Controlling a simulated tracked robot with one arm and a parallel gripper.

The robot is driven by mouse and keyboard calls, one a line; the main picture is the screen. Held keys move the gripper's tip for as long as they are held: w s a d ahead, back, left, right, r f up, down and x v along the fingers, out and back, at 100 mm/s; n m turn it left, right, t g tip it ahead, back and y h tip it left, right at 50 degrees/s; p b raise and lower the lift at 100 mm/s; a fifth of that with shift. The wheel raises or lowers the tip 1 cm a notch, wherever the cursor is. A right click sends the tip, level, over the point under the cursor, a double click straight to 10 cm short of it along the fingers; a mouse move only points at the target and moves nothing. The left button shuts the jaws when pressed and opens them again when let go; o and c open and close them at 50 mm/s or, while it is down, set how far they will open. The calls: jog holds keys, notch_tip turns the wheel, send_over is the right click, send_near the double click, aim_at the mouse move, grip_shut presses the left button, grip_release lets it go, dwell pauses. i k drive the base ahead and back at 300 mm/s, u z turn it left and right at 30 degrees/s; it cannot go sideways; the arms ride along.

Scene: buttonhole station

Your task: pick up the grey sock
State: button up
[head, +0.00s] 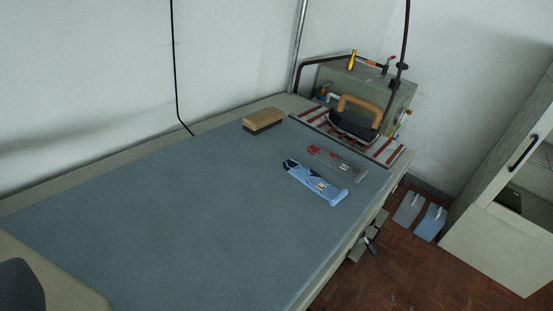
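A grey sock with red patches (337,163) lies flat on the blue-grey table mat (180,220), toward the right end of the table. A light blue sock with dark navy patches (315,184) lies just in front of it, nearly parallel and very close. I cannot tell whether the two touch. Both bear a small pale label. The grey sock lies between the blue sock and the striped iron rest. My gripper is not in view, so its opening and its place relative to the socks do not show.
An iron (356,119) stands on a red-and-white striped rest (386,152) behind the socks, before a grey boxy machine. A wooden brush (262,120) lies at the mat's back edge. A cabinet (507,237) stands at right. The mat's left and middle are clear.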

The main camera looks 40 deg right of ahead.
aim_at(333, 160)
jog(key=u, duration=1.9)
jog(key=k, duration=2.35)
jog(key=z, duration=1.65)
jog(key=i, duration=1.05)
jog(key=u, duration=0.05)
